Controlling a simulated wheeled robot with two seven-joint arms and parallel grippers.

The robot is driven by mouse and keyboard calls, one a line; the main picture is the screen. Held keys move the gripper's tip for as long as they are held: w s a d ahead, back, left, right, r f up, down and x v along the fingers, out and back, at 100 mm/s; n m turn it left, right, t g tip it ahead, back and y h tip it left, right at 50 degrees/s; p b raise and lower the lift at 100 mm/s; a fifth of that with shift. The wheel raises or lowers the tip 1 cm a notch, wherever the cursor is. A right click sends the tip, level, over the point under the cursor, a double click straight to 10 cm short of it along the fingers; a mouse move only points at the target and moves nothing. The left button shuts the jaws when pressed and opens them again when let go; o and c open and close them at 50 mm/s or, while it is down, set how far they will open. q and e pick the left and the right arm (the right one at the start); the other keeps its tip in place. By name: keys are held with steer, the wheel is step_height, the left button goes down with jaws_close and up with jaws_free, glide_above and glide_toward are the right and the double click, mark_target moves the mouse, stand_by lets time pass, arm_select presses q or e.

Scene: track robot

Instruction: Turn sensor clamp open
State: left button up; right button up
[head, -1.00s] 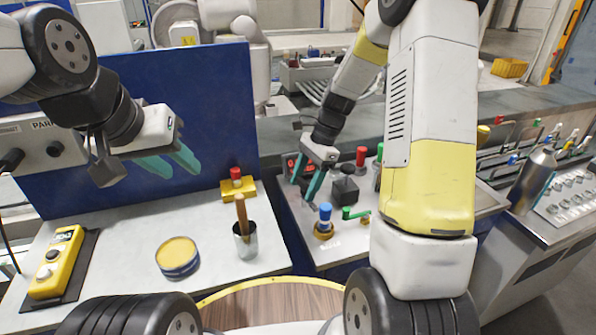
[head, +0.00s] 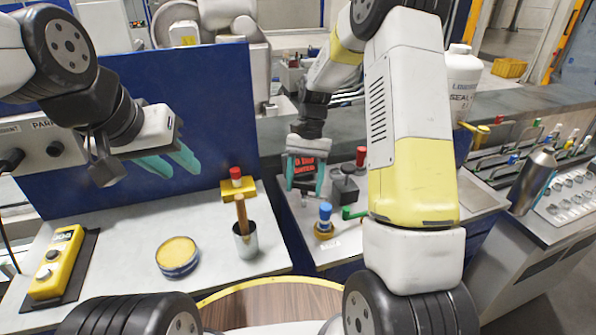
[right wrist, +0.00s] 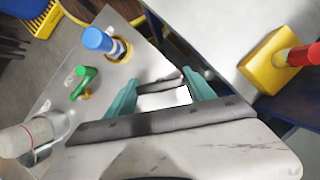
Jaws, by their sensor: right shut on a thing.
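My right gripper (head: 304,192) points down over the right-hand bench top, its teal fingers apart on either side of a small black box with a red face (head: 303,164). In the right wrist view, a pale piece with a dark edge (right wrist: 165,98) shows between the fingers; its far side is hidden. I cannot tell which fixture is the sensor clamp. A blue-topped knob on a brass base (head: 325,222) and a green handle (head: 354,213) stand on this bench, apart from the gripper. My left gripper (head: 172,164) is open and empty before the blue panel.
A dark grey block (head: 344,186) and a red-topped post (head: 361,156) stand close to the right gripper.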

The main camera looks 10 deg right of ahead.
steer(key=n+h, duration=0.1)
steer(key=n, duration=0.2)
steer(key=n+h, duration=0.1)
steer(key=n, duration=0.2)
steer(key=shift+n+h, duration=0.3)
stand_by(0.5)
steer(key=o, duration=1.4)
steer(key=shift+v, duration=3.9)
